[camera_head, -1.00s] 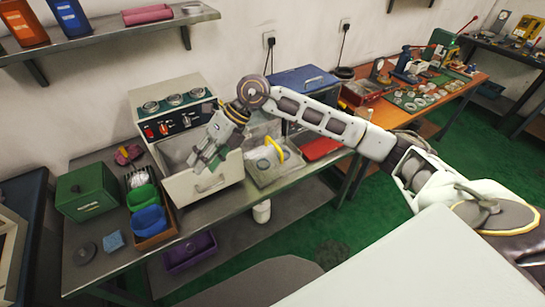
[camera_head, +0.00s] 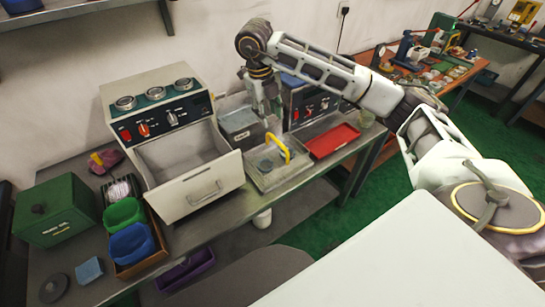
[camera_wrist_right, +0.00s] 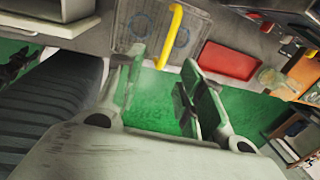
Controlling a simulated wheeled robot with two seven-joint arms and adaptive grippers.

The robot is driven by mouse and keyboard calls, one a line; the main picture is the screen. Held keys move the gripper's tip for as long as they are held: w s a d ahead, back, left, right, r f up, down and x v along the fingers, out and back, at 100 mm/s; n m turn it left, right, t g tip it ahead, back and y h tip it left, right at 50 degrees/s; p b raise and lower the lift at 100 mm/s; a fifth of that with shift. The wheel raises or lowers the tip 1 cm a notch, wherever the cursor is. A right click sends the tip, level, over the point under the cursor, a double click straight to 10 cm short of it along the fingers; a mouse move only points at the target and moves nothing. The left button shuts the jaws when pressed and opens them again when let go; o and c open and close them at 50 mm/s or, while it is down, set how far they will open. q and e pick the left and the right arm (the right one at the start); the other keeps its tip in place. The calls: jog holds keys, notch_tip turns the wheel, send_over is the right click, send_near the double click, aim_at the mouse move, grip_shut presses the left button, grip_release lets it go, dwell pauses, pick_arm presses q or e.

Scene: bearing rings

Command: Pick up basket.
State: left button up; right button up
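The basket (camera_head: 290,178) is a shallow grey tray with a yellow handle (camera_head: 277,147) arched over it. My left gripper is not in view.
The control-panel machine with its open drawer (camera_head: 205,192) stands left of the basket. A red tray (camera_head: 333,141) lies to its right, and a second panel machine (camera_head: 312,103) stands behind. Green and blue bins (camera_head: 131,243) and a green box (camera_head: 57,212) are at left.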

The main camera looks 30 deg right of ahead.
send_over(277, 141)
jog(key=a, duration=0.1)
jog(key=shift+f, duration=4.1)
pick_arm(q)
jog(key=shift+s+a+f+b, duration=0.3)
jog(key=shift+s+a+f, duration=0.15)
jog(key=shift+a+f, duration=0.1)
pick_arm(e)
jog(key=shift+f, duration=0.2)
jog(key=shift+f, duration=0.1)
